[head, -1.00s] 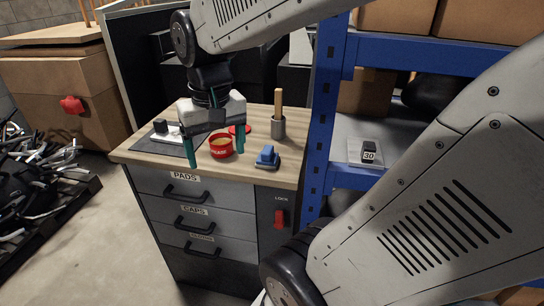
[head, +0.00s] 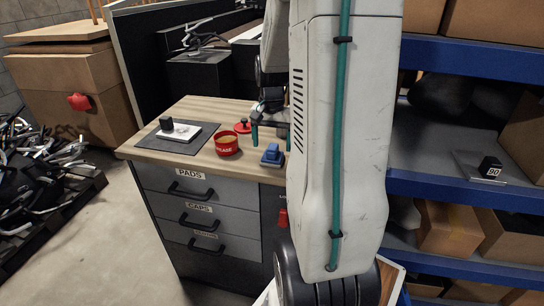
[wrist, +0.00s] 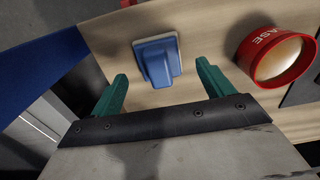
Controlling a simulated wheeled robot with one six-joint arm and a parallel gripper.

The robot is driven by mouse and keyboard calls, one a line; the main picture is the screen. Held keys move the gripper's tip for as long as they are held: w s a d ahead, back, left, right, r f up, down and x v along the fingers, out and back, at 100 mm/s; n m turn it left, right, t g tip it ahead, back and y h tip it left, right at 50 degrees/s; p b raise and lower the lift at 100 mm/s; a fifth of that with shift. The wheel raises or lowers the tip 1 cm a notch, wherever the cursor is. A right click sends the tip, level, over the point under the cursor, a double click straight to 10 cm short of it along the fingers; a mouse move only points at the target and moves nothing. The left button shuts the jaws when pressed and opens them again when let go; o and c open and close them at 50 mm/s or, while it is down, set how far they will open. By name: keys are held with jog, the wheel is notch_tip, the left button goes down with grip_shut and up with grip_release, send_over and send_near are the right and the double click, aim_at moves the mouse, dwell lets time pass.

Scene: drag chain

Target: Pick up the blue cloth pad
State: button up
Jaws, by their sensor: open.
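The blue cloth pad (head: 272,155) sits on the wooden top of the drawer cabinet, near its front right. In the wrist view the blue pad (wrist: 157,60) lies beyond and between my two green fingertips, apart from both. My gripper (wrist: 158,80) is open and empty. In the head view my gripper (head: 271,138) is mostly hidden behind my arm, with one green finger showing just behind and left of the pad.
A red grease tin (head: 227,144) stands left of the pad, and it also shows close to the right finger in the wrist view (wrist: 277,56). A red lid (head: 242,127) lies behind it. A dark mat (head: 178,137) bears a white-and-black block. Blue shelving (head: 470,190) stands to the right.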

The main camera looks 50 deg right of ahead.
jog(key=shift+f, duration=1.45)
jog(key=c, duration=1.1)
jog(key=shift+r, duration=0.15)
jog(key=shift+r, duration=0.55)
notch_tip(320, 180, up, 2)
jog(key=shift+r, duration=0.15)
jog(key=s+a, duration=0.2)
jog(key=a, duration=0.3)
jog(key=s+a+r, duration=0.1)
jog(key=s+a, duration=0.1)
jog(key=a, duration=0.2)
jog(key=s+a, duration=0.2)
jog(key=a, duration=0.3)
jog(key=shift+s+a+r, duration=0.2)
jog(key=shift+s+a, duration=0.1)
